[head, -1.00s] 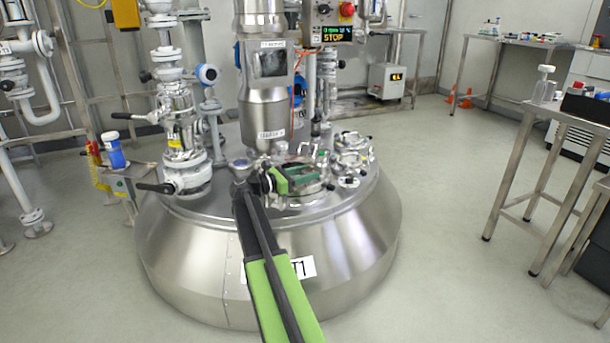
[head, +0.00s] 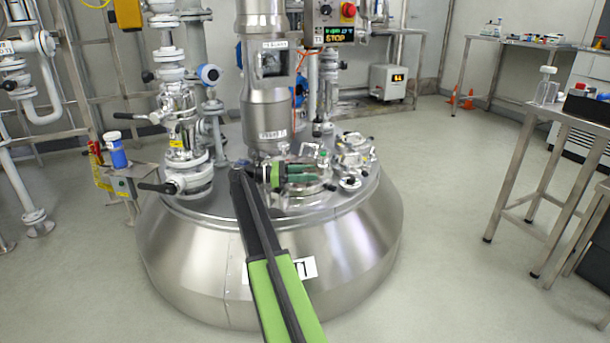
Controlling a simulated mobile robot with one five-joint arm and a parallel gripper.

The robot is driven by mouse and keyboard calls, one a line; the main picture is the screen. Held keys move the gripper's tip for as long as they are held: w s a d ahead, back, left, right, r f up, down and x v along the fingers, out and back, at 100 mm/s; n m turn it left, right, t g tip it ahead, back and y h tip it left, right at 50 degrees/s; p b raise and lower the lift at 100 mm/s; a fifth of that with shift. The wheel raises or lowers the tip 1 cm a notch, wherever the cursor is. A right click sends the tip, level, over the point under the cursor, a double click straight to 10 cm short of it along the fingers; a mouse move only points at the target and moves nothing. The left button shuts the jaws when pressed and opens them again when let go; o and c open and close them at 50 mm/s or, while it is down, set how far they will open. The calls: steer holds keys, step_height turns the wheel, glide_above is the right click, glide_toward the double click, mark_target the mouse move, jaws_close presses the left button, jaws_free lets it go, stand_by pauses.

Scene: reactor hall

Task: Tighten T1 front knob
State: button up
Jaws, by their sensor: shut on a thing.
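The steel vessel T1 (head: 350,262) stands in the middle of the head view, with its T1 label partly behind my arm. Round hatches and fittings crowd its top. My gripper (head: 314,174) is at the near hatch (head: 312,196) on the vessel top, reaching in from the left with its dark green fingers pointing right. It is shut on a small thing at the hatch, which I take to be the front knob. The fingers hide most of the knob, so its setting cannot be read.
A second, smaller hatch (head: 355,155) sits just right of my gripper. A thick steel column (head: 268,105) rises close behind it. Left are a valve stack (head: 180,140) and its black handle (head: 157,187). The floor to the right is open up to a steel table (head: 565,118).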

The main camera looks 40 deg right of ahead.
steer(key=shift+w+d+r, duration=0.1)
steer(key=shift+w+d, duration=0.05)
steer(key=shift+w, duration=0.1)
steer(key=o, duration=1.4)
steer(key=shift+c, duration=0.2)
steer(key=shift+s, duration=0.1)
